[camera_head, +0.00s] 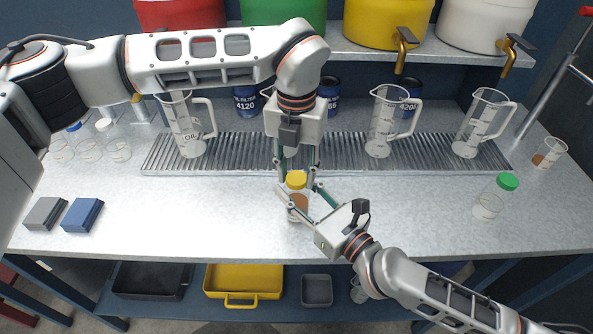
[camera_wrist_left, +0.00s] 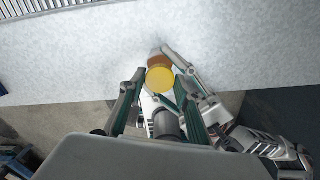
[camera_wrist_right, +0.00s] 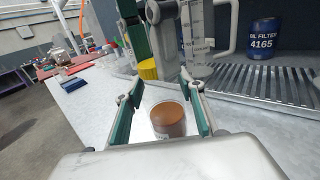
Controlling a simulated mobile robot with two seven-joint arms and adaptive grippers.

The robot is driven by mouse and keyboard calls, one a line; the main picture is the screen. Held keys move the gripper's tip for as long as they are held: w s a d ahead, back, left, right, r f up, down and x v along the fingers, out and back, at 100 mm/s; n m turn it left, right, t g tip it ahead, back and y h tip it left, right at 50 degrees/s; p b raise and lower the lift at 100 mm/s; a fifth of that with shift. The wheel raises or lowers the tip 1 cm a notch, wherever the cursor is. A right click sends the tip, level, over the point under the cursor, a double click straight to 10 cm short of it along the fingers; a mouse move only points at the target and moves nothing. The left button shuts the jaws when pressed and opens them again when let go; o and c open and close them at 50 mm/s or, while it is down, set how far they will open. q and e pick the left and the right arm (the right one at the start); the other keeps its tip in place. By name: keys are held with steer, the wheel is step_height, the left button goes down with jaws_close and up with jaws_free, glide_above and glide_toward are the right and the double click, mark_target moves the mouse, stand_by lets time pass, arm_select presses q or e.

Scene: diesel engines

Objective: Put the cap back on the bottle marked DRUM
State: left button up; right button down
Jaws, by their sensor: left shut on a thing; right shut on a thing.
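A clear bottle with brown contents (camera_head: 298,203) stands near the middle of the bench; no marking on it is readable. My right gripper (camera_head: 300,206) is shut on it from the right, and the bottle sits between its fingers in the right wrist view (camera_wrist_right: 168,122). A yellow cap (camera_head: 297,180) is between the fingers of my left gripper (camera_head: 297,178), which points down from above and is shut on it. The cap also shows in the left wrist view (camera_wrist_left: 160,79) and the right wrist view (camera_wrist_right: 148,70).
Several measuring jugs (camera_head: 386,122) stand on the drip grating (camera_head: 340,152) behind. A green-capped bottle (camera_head: 496,197) and small brown-filled beaker (camera_head: 549,153) stand at right. Grey (camera_head: 45,213) and blue (camera_head: 82,215) blocks lie at left. The front left bench (camera_head: 190,215) is clear.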

arm_select(q)
steer(key=m, duration=0.7)
steer(key=o, duration=1.3)
step_height(320, 180, up, 12)
arm_select(e)
steer(key=c, duration=1.2)
jaws_free()
steer(key=v, duration=1.2)
steer(key=shift+r, duration=0.1)
